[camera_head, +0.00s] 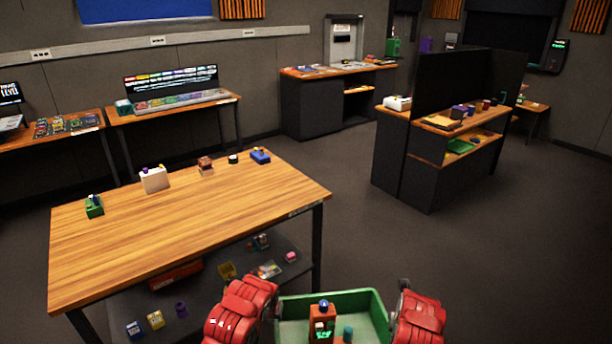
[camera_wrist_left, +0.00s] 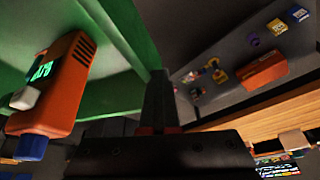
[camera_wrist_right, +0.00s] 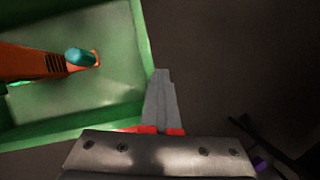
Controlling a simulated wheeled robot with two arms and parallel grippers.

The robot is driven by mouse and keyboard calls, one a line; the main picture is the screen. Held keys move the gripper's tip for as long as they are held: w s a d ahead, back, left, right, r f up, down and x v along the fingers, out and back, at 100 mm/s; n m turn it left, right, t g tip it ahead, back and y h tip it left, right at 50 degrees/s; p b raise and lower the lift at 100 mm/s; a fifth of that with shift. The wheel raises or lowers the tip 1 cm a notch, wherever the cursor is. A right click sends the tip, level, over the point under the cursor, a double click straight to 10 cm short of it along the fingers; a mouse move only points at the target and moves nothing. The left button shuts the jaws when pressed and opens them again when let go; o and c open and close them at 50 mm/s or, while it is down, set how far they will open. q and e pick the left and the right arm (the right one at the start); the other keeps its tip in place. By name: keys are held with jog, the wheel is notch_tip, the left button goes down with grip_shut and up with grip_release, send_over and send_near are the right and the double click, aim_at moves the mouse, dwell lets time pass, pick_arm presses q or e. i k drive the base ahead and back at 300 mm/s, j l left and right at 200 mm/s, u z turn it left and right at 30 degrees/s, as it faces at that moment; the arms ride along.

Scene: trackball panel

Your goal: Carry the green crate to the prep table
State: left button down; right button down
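The green crate (camera_head: 360,305) is at the bottom of the head view, between my two red wrists. It holds an orange device (camera_head: 322,322) with a blue knob, and a teal-topped piece (camera_head: 347,333). My left gripper (camera_wrist_left: 158,88) is shut on the crate's left wall; my right gripper (camera_wrist_right: 160,85) is shut on its right wall. Fingertips are largely hidden in the head view. The crate appears raised off the floor. A wood-topped table (camera_head: 190,225), possibly the prep table, stands ahead to the left; the crate is apart from it.
Small devices, including a green one (camera_head: 94,206), a white one (camera_head: 154,179) and a blue one (camera_head: 260,156), line the table's far side. Its lower shelf (camera_head: 215,300) holds loose items. A dark shelf unit (camera_head: 405,165) stands at right. Floor (camera_head: 400,235) between is clear.

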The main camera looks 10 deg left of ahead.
aim_at(246, 204)
jog(key=i+u, duration=0.1)
jog(key=i, duration=0.4)
jog(key=i+l+u, duration=0.15)
jog(key=i, duration=0.3)
jog(key=i+l+u, duration=0.1)
jog(key=i, duration=0.4)
jog(key=i+j+u, duration=0.15)
jog(key=i+u, duration=0.25)
jog(key=i+j, duration=0.15)
jog(key=i, duration=0.15)
jog(key=i+j, duration=0.15)
jog(key=i, duration=0.1)
